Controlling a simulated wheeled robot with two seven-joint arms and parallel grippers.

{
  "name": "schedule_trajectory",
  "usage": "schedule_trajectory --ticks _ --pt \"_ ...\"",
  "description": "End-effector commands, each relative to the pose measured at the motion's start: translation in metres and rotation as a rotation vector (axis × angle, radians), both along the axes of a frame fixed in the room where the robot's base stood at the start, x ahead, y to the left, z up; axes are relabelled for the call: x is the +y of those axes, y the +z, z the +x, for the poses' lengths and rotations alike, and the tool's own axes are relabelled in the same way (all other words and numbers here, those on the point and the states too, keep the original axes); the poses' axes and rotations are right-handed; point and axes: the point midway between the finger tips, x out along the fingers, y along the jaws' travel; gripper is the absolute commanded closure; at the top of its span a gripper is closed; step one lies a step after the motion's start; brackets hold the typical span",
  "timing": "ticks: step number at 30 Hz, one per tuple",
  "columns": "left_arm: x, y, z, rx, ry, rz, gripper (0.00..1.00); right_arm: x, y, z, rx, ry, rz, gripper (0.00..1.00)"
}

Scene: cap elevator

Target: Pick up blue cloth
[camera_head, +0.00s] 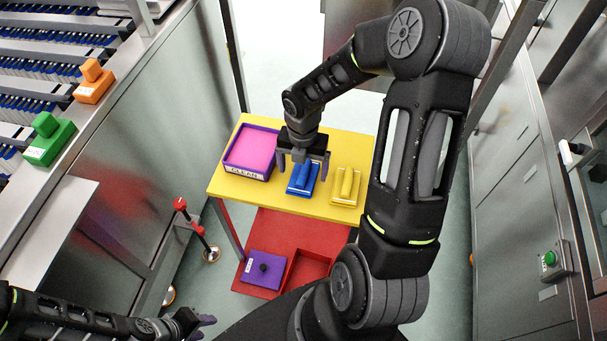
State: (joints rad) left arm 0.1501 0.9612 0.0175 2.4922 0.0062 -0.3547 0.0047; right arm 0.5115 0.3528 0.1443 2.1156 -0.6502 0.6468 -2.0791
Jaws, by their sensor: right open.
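The blue cloth (299,190), a flat blue piece with a raised blue grip on top, lies on the yellow table top (270,203). My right gripper (303,168) points down over it, open, with one finger at each side of the raised grip. The gripper hides part of the cloth's far end, and I cannot tell if the fingers touch it. My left gripper (205,321) is low at the bottom left, well away from the table. Its fingers are too small and edge-on to tell if they are open.
A purple tray (246,172) labelled CLEAN with a pink inside stands left of the blue cloth. A yellow cloth (346,186) with a grip lies to its right. Below is a red shelf (300,235) with a purple box (265,268). Metal cabinets flank both sides.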

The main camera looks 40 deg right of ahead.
Motion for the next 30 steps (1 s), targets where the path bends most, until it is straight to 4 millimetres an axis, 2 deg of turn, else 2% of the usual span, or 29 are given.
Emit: schedule_trajectory --ticks 3,6,24,30 --pt "0.000 0.001 0.000 0.000 0.000 0.001 0.64 0.000 -0.018 0.000 0.003 0.001 0.000 0.11" --pt "0.000 0.001 0.000 0.001 0.000 0.001 0.64 0.000 -0.025 0.000 0.000 -0.001 0.000 0.11" --pt "0.000 0.001 0.000 0.001 0.000 0.001 0.64 0.000 -0.026 0.000 -0.001 0.000 -0.001 0.11" --pt "0.000 0.001 0.000 0.000 0.000 0.001 0.64 0.000 -0.026 0.000 -0.001 0.000 -0.001 0.26"
